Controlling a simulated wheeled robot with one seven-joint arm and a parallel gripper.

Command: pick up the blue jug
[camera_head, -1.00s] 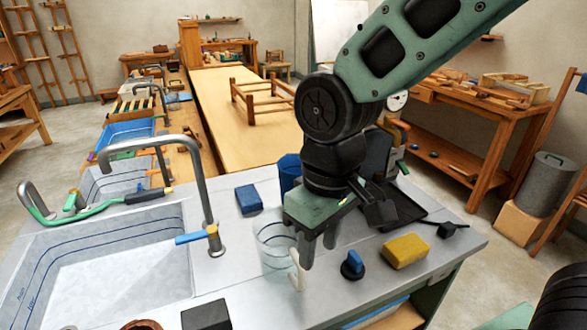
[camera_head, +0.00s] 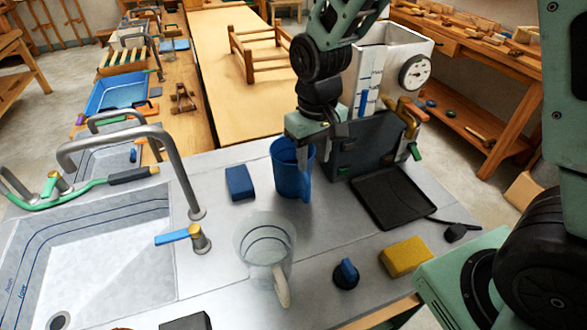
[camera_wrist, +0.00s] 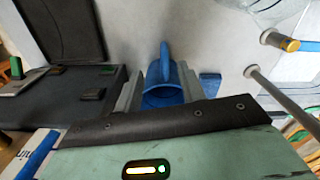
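The blue jug (camera_head: 291,172) stands upright on the grey counter, behind the clear jug. My gripper (camera_head: 306,143) is at the jug's top, its palm above the rim. In the wrist view the blue jug (camera_wrist: 164,94) shows between the two fingers of my gripper (camera_wrist: 163,78), with its handle pointing up in the picture. The fingers are spread, one on each side. Whether either finger touches the jug cannot be told. The lower ends of the fingers are partly hidden in the head view.
A clear jug (camera_head: 264,245) stands in front, near a blue sponge (camera_head: 239,182). A grey box-like device (camera_head: 366,145) and black tray (camera_head: 388,197) are close on the right. A yellow sponge (camera_head: 405,256) and blue-knobbed item (camera_head: 346,273) lie forward. The sink tap (camera_head: 180,165) rises left.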

